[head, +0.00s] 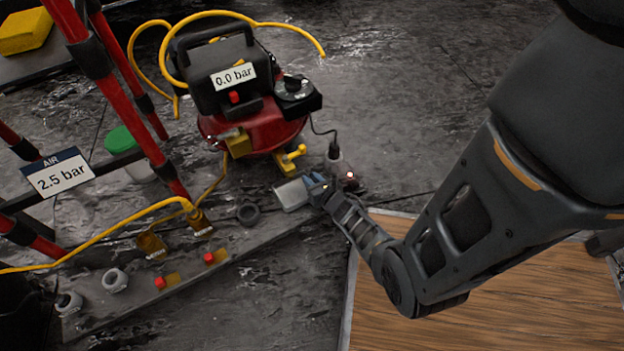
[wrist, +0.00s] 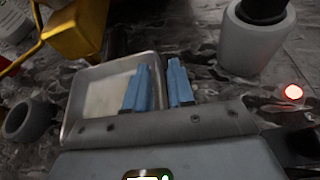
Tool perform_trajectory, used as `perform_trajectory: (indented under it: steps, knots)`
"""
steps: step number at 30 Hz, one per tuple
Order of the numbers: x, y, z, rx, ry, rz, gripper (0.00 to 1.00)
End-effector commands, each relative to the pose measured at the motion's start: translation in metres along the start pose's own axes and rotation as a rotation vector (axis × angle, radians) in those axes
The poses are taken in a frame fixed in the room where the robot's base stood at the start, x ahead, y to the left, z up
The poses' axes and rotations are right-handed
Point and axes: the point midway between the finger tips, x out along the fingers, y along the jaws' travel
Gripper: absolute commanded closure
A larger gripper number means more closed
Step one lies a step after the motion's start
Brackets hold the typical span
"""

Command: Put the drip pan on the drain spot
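The drip pan is a shallow, pale metal tray with a raised rim. In the head view the drip pan (head: 292,194) lies by the end of my arm, below the red compressor. In the wrist view the drip pan (wrist: 97,95) fills the left centre. My gripper (head: 316,183) is at the pan's right side. In the wrist view its two blue fingers (wrist: 162,82) are apart with a narrow gap, the left one over the pan and the right one just outside its right rim. Contact with the rim is hidden. I cannot make out a marked drain spot.
The red compressor (head: 262,130) stands behind the pan, with a yellow drain valve (head: 291,158) low at its front. A grey cup (wrist: 252,45) and a red light (wrist: 293,92) are right of my fingers. A dark ring (head: 248,214) lies left. A wooden surface (head: 490,285) is at right.

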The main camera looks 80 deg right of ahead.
Motion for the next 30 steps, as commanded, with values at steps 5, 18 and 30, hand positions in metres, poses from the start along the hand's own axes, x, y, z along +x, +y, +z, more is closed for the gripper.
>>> perform_trajectory:
  steps: [5, 18, 30]
  knots:
    - [0.0, 0.0, 0.0, 0.0, 0.0, 0.0, 0.66]
    - [-0.03, 0.001, 0.004, 0.0, 0.002, -0.001, 0.66]
    - [-0.105, 0.001, 0.004, 0.0, 0.001, 0.0, 0.66]
